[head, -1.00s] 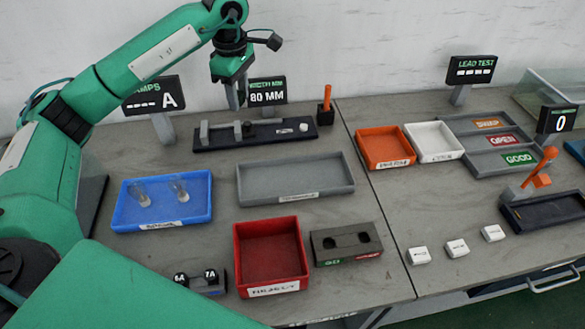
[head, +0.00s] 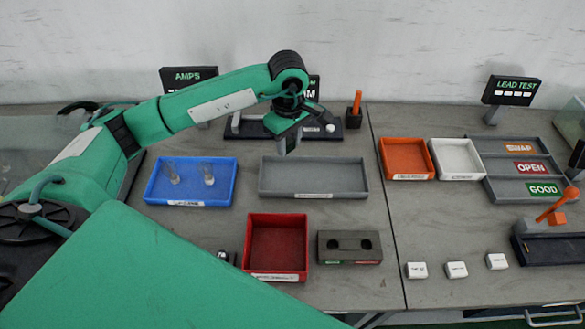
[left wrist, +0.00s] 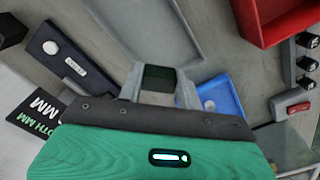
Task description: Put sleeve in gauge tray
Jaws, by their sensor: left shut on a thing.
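My left gripper (head: 287,147) hangs over the strip between the dark measuring fixture and the grey tray (head: 346,194). I take this long grey tray as the gauge tray; its label is too small to read, and its visible floor is empty. In the left wrist view the two grey fingers (left wrist: 158,86) are closed on a dark green piece (left wrist: 158,77), likely the sleeve. The head view does not show the held piece clearly. The grey tray also shows at the top of the left wrist view (left wrist: 150,30). My right gripper is out of view.
The dark fixture (head: 350,134) lies behind the gripper, with an orange-handled item (head: 355,105) beside it. A blue tray (head: 190,202) holds two clear pieces. A red tray (head: 278,275) and a block with two holes (head: 349,248) stand in front.

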